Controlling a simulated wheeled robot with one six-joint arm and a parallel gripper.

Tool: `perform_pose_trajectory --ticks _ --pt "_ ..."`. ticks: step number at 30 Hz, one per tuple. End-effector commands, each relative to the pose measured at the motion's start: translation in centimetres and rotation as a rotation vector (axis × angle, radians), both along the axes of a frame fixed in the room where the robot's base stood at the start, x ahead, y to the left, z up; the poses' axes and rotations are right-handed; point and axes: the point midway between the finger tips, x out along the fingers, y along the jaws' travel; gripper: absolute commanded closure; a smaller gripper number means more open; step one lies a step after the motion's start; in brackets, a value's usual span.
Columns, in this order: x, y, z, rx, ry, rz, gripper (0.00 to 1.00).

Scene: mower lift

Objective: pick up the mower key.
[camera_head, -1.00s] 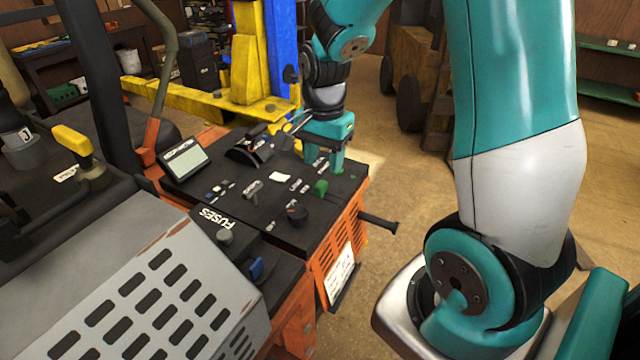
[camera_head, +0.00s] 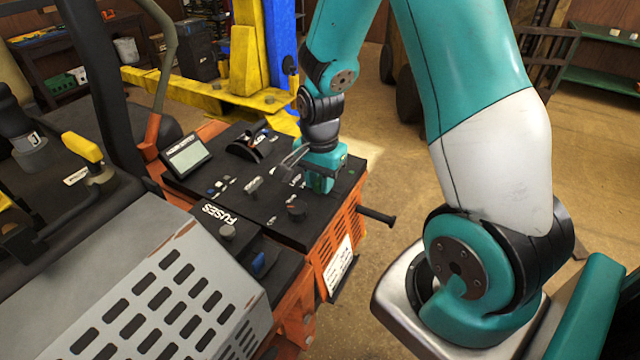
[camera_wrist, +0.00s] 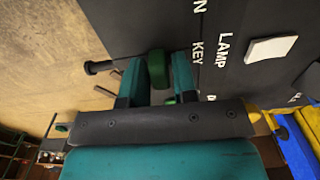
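The mower key has a green head (camera_wrist: 158,69) and stands in the black control panel (camera_wrist: 215,22), beside the white "KEY" lettering in the wrist view. My gripper (camera_wrist: 156,78) has one teal finger on each side of the key. A gap shows between the left finger and the key; the right finger is very close to it, and I cannot tell if it touches. In the head view my gripper (camera_head: 319,186) is low over the panel's right part and hides the key.
A white rocker switch (camera_wrist: 271,49) is right of the lettering in the wrist view. In the head view a black knob (camera_head: 296,212), small levers and a display (camera_head: 187,154) share the panel. A dark handle (camera_head: 377,216) sticks out at its side. A yellow lift (camera_head: 245,80) stands behind.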

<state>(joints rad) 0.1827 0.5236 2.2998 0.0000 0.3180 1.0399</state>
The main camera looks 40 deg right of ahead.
Motion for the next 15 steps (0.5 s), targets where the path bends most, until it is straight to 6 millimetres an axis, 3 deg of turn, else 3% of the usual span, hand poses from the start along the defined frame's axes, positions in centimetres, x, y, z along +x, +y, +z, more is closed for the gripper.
perform_pose_trajectory --ticks 1,3,15 --pt "0.00 0.00 0.01 0.000 0.000 0.000 0.85" --pt "0.00 -0.01 0.02 0.000 0.000 0.000 1.00" --pt "0.06 -0.01 0.38 -0.001 -0.001 0.000 1.00"
